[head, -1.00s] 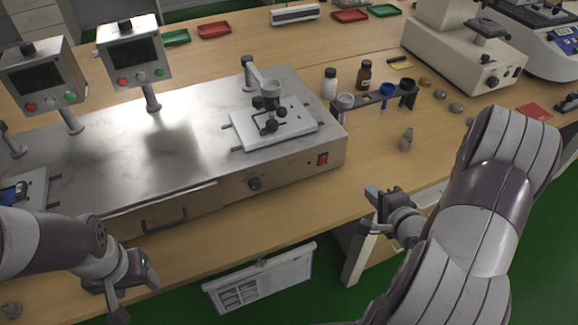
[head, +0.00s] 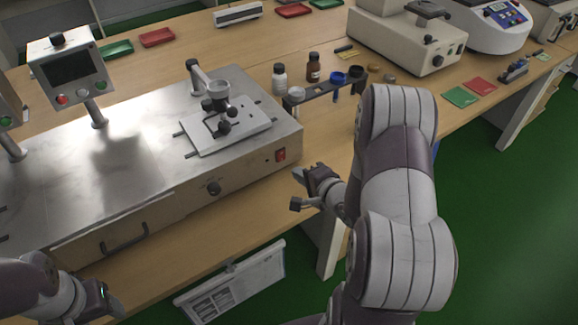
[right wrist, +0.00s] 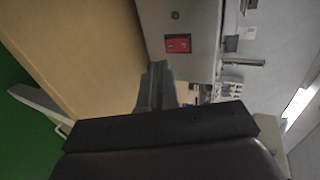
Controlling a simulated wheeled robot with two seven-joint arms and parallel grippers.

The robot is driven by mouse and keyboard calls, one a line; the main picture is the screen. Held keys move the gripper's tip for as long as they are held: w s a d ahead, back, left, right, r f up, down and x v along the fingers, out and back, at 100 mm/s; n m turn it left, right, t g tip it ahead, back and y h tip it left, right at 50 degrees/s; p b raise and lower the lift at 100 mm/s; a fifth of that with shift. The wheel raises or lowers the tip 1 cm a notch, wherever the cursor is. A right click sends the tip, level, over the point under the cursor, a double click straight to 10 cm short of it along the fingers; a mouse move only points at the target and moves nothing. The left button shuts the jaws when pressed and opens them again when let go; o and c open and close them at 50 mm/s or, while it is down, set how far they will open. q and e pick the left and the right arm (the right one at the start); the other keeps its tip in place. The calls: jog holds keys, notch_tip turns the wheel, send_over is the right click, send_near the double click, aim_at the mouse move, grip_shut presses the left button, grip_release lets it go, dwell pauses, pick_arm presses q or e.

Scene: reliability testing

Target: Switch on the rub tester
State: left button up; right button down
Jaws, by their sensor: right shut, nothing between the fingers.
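The rub tester (head: 120,165) is a long brushed-metal machine on the wooden bench. Its red power switch (head: 281,155) is on the front face near the right end, to the right of a black knob (head: 213,188). The switch also shows in the right wrist view (right wrist: 177,44), just beyond the fingertips. My right gripper (head: 302,188) is just below and right of the switch in the head view, apart from it. Its fingers (right wrist: 158,72) are together and empty. My left gripper (head: 95,302) is at the lower left, partly cut off; its fingers cannot be made out.
A rack (head: 322,90) with cups and two bottles stand behind the tester's right end. A beige instrument (head: 405,42) is farther right. A drawer handle (head: 123,240) juts from the front.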

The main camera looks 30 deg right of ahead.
aim_at(282, 156)
jog(key=x, duration=0.2)
jog(key=r+x, duration=0.1)
jog(key=x, duration=0.2)
jog(key=shift+w+f, duration=0.1)
jog(key=shift+w, duration=0.4)
jog(key=shift+w, duration=0.2)
jog(key=shift+r+p, duration=0.9)
jog(key=shift+p, duration=0.05)
jog(key=shift+f, duration=0.1)
jog(key=shift+s, duration=0.1)
